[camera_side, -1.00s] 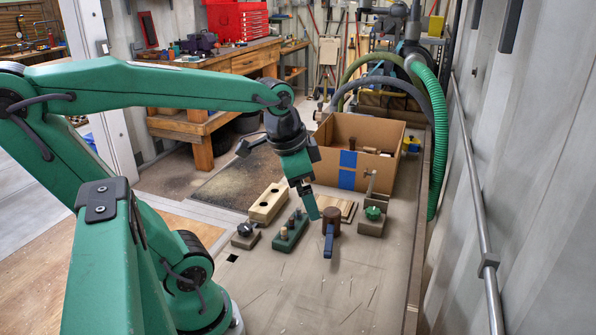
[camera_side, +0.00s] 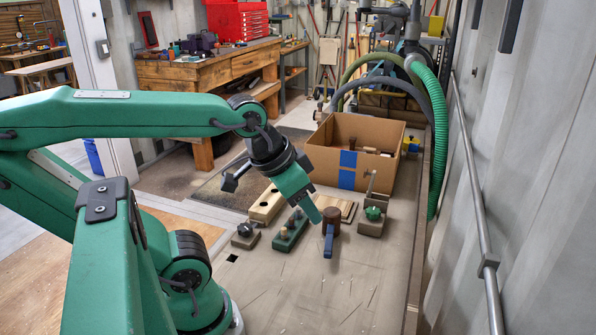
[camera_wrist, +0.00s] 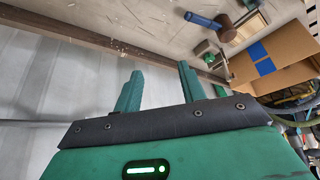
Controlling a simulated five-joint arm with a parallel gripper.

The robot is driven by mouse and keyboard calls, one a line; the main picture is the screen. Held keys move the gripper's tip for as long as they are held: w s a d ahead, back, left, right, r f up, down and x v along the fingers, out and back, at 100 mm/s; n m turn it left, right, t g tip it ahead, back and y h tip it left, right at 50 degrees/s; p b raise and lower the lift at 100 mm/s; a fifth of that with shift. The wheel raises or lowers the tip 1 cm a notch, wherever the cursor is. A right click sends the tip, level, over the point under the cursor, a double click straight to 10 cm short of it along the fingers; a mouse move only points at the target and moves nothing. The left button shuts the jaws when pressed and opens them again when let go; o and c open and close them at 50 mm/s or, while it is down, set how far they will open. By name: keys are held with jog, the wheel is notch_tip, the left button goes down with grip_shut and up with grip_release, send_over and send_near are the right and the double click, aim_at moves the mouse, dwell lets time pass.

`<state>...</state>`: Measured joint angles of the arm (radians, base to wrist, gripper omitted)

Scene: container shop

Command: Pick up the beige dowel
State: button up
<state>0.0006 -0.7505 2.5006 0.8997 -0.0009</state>
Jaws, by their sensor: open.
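A green block (camera_side: 287,244) stands on the bench with several short pegs in a row. The nearest peg looks like a beige dowel (camera_side: 284,233); the pegs are small, so their colours are hard to tell apart. My gripper (camera_side: 313,211) hangs tilted above the far end of the block, to the right of the dowel and apart from it. In the wrist view its two green fingers (camera_wrist: 158,70) are spread with nothing between them. The dowel does not show in the wrist view.
A mallet with a brown head (camera_side: 331,220) and blue handle (camera_side: 328,243) lies right of the block. A pale wooden block (camera_side: 266,207), a black-knobbed fixture (camera_side: 245,236), a green-knobbed fixture (camera_side: 373,214) and a cardboard box (camera_side: 385,174) stand around. The bench front is clear.

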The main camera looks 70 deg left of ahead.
jog(key=g, duration=0.6)
send_over(283, 230)
jog(key=shift+m, duration=0.3)
notch_tip(283, 230, down, 14)
jog(key=shift+r, duration=0.15)
jog(key=shift+f, duration=1.3)
jog(key=shift+f, duration=0.1)
